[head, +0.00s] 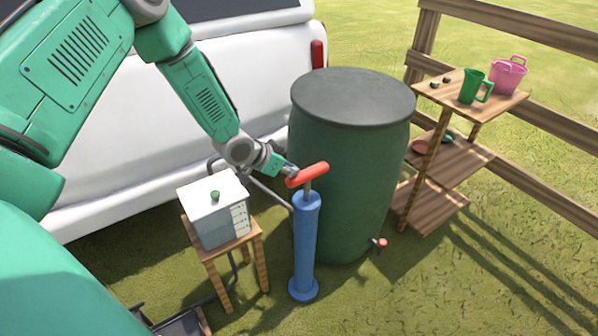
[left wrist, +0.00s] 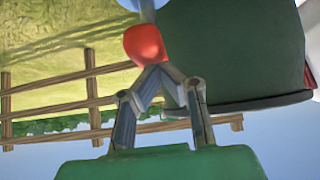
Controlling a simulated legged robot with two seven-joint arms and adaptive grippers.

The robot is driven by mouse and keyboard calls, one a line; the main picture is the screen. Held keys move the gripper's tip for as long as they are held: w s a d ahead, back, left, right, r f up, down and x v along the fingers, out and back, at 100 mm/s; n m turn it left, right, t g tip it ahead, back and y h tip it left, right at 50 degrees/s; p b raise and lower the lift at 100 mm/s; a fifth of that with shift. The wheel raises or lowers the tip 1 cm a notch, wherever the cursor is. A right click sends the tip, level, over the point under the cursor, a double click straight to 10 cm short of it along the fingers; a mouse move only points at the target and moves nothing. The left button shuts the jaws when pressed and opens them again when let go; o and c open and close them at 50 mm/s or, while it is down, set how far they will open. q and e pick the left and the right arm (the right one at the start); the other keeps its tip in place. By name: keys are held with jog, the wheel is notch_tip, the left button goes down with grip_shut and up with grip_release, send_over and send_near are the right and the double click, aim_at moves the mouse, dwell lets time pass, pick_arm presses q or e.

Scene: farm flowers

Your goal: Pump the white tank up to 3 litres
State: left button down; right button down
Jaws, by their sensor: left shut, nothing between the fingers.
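The white tank (head: 205,196) stands on a small wooden stool (head: 247,240). The blue pump (head: 305,245) stands upright on the grass right of the tank. Its red handle (head: 308,174) is a little above the blue body, with a short length of rod showing. My left gripper (head: 290,171) is shut and empty, its tips at the handle's left end. In the left wrist view the closed fingertips (left wrist: 157,70) meet against or just before the red handle (left wrist: 143,43).
A dark green barrel (head: 345,165) with a red tap stands close behind the pump. A white vehicle (head: 110,135) is behind the tank. At right, a wooden shelf (head: 447,110) holds a green jug and pink basket beside a fence (head: 530,110).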

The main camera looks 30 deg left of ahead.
pick_arm(q)
jog(key=shift+d+p+v, duration=0.15)
jog(key=shift+p+v, duration=0.05)
jog(key=shift+v, duration=1.05)
jog(key=shift+d+p+v, duration=0.15)
jog(key=shift+v, duration=1.1)
